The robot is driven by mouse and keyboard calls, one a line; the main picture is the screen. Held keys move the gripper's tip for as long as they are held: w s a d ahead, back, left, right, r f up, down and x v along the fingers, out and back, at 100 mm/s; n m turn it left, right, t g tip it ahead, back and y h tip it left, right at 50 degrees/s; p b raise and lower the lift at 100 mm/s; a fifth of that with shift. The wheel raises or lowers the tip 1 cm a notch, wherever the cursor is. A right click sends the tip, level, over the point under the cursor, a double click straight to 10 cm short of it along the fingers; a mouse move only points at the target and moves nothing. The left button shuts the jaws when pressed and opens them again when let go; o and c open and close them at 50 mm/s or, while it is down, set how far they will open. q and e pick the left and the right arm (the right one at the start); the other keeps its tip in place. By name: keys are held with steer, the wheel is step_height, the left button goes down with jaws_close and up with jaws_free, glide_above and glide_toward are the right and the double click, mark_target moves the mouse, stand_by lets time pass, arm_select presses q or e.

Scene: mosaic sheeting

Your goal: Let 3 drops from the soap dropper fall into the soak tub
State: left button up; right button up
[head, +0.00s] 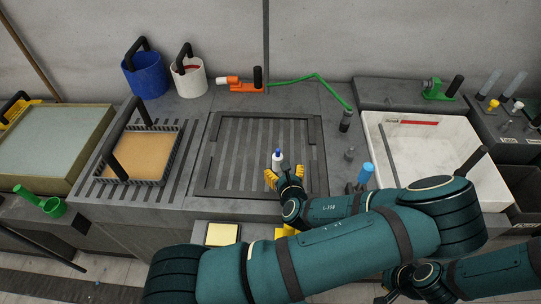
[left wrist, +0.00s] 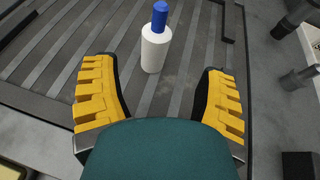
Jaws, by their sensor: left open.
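The soap dropper, a white bottle with a blue top (head: 277,161), stands upright on the slatted grate. It also shows in the left wrist view (left wrist: 156,45). My left gripper (head: 285,178) is open beside it; in the left wrist view its yellow fingers (left wrist: 160,95) are spread wide and the bottle stands just beyond their tips, clear of both. The white soak tub (head: 379,140) with a red-marked label is at the right, partly hidden by my left arm. Yellow parts like my fingers (head: 285,231) peek out under the left arm, perhaps my right gripper, mostly hidden.
A blue-capped bottle (head: 366,174) stands between grate and tub. A green hose (head: 292,79) runs behind the grate. Left are a framed tan panel (head: 165,138), a blue bucket (head: 146,76) and a white bucket (head: 189,79). Bare grate surrounds the dropper.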

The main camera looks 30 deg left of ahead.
mark_target(279, 163)
arm_select(q)
steer(key=shift+a+x, duration=0.25)
steer(key=shift+x, duration=3.55)
steer(key=shift+s+r, duration=0.1)
steer(key=shift+s, duration=0.05)
jaws_close()
